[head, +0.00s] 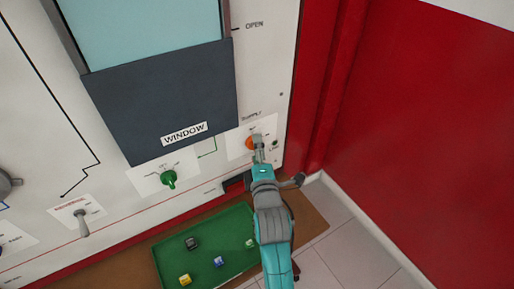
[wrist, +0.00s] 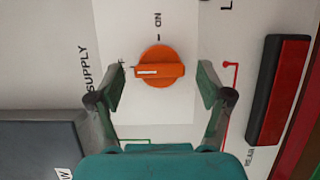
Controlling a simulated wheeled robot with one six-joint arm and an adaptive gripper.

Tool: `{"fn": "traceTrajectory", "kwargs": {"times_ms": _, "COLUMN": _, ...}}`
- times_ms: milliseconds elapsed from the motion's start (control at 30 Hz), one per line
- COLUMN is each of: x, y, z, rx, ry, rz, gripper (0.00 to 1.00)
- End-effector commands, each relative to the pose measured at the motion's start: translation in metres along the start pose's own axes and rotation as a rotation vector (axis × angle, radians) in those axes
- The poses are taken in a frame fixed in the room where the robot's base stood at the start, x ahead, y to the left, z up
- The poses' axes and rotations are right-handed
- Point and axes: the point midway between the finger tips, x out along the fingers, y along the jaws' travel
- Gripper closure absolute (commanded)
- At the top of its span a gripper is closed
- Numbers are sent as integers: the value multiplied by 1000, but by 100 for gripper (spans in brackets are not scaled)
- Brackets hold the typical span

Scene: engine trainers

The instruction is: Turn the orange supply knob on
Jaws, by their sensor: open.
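The orange supply knob (head: 249,143) is on a white plate low on the panel, under the word SUPPLY. In the wrist view the knob (wrist: 160,67) has a raised bar lying level, with a white mark at its left end. The ON label and its tick are above the knob in that view, so the mark points away from ON. My gripper (head: 258,146) is at the knob and partly covers it in the head view. In the wrist view my gripper (wrist: 162,82) is open, with one finger on each side of the knob and a gap showing on both sides.
A green knob (head: 168,178) and a grey lever (head: 82,224) are to the left on the panel. A red bar-shaped part (wrist: 278,90) is right of the knob in the wrist view. A green tray (head: 166,268) with several small cubes lies below. A red wall (head: 430,150) stands right.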

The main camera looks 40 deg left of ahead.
Motion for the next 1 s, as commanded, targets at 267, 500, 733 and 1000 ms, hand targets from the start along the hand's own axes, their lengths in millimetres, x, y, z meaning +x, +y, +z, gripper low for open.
{"fn": "traceTrajectory", "kwargs": {"times_ms": 267, "x": 10, "y": 0, "z": 0, "rx": 0, "ry": 0, "rz": 0, "gripper": 22}}
{"fn": "traceTrajectory", "kwargs": {"times_ms": 500, "x": 10, "y": 0, "z": 0, "rx": 0, "ry": 0, "rz": 0, "gripper": 39}}
{"fn": "traceTrajectory", "kwargs": {"times_ms": 733, "x": 10, "y": 0, "z": 0, "rx": 0, "ry": 0, "rz": -1, "gripper": 82}}
{"fn": "traceTrajectory", "kwargs": {"times_ms": 1000, "x": 10, "y": 0, "z": 0, "rx": 27, "ry": 0, "rz": -12, "gripper": 82}}
